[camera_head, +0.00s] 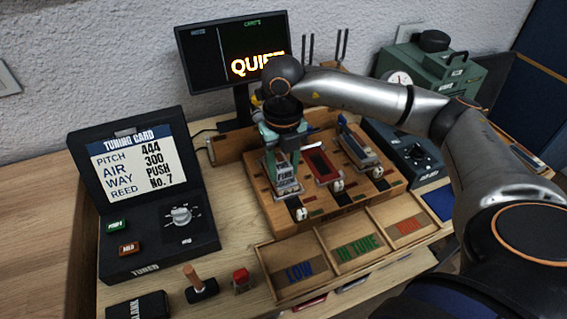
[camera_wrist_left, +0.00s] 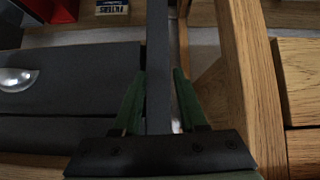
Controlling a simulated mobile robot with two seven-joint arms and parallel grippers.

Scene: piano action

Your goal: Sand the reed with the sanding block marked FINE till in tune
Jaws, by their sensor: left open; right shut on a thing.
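My right gripper (camera_head: 283,152) reaches down over the wooden reed bench (camera_head: 335,195) and is shut on a small block (camera_head: 287,186). The block's pale label seems to read FINE. It sits low at the left station of the bench; the reed beneath is hidden, and I cannot tell whether they touch. A red-topped piece (camera_head: 320,163) and a metal-edged piece (camera_head: 357,148) lie at the other stations. The monitor (camera_head: 207,66) shows QUIET. My left gripper (camera_wrist_left: 158,75) is open in the left wrist view, with a dark bar behind its green fingers. The head view does not show it.
The tuner (camera_head: 160,248) with its tuning card (camera_head: 129,158) stands left. A tray (camera_head: 322,244) marked LOW, IN TUNE and a third partly hidden word lies in front. A wooden-handled tool (camera_head: 193,278) and red-capped item (camera_head: 240,280) stand nearby. A green machine (camera_head: 430,75) is behind right.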

